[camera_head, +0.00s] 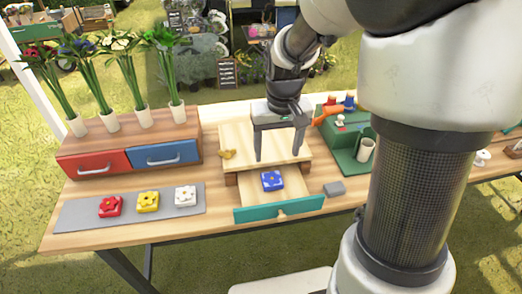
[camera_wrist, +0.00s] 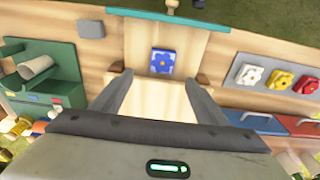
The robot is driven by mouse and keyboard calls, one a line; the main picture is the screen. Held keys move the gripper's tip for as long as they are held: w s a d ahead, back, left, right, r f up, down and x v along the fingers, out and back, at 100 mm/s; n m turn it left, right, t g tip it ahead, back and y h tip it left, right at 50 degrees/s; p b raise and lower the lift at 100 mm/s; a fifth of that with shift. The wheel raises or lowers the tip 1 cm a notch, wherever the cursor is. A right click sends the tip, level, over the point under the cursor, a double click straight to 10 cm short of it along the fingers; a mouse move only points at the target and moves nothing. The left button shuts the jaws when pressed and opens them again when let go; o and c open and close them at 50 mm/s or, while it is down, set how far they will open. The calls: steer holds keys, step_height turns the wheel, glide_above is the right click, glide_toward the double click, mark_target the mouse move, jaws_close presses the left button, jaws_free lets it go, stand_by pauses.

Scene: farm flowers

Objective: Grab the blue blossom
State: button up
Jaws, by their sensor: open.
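The blue blossom (camera_head: 272,180) is a blue flower on a square block. It lies in an open wooden drawer with a teal front (camera_head: 279,209). In the wrist view the blue blossom (camera_wrist: 162,61) shows ahead of the fingertips, near the picture's centre line. My gripper (camera_head: 279,159) is open and empty, pointing down over the wooden box top (camera_head: 225,143) behind the drawer. In the wrist view my gripper (camera_wrist: 160,80) has its fingers spread wide, with nothing between them. The blossom is apart from both fingers.
Red (camera_head: 110,206), yellow (camera_head: 148,202) and white (camera_head: 186,196) blossoms lie on a grey mat (camera_head: 75,215) at left. Behind them a wooden chest with red (camera_head: 93,163) and blue drawers holds several flower vases. A green stand (camera_head: 346,165) and a grey block (camera_head: 334,189) are at right.

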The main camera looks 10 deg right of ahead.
glide_above(272, 178)
steer(key=s, duration=0.1)
steer(key=f, duration=0.4)
steer(key=f+b, duration=0.1)
steer(key=f, duration=0.1)
steer(key=shift+d+f, duration=0.2)
steer(key=shift+d, duration=0.05)
steer(key=f, duration=0.3)
steer(key=f+b, duration=0.1)
steer(key=f, duration=0.1)
steer(key=shift+w+a+f, duration=0.1)
steer(key=shift+w+a, duration=0.2)
steer(key=shift+w, duration=0.05)
steer(key=c, duration=1.1)
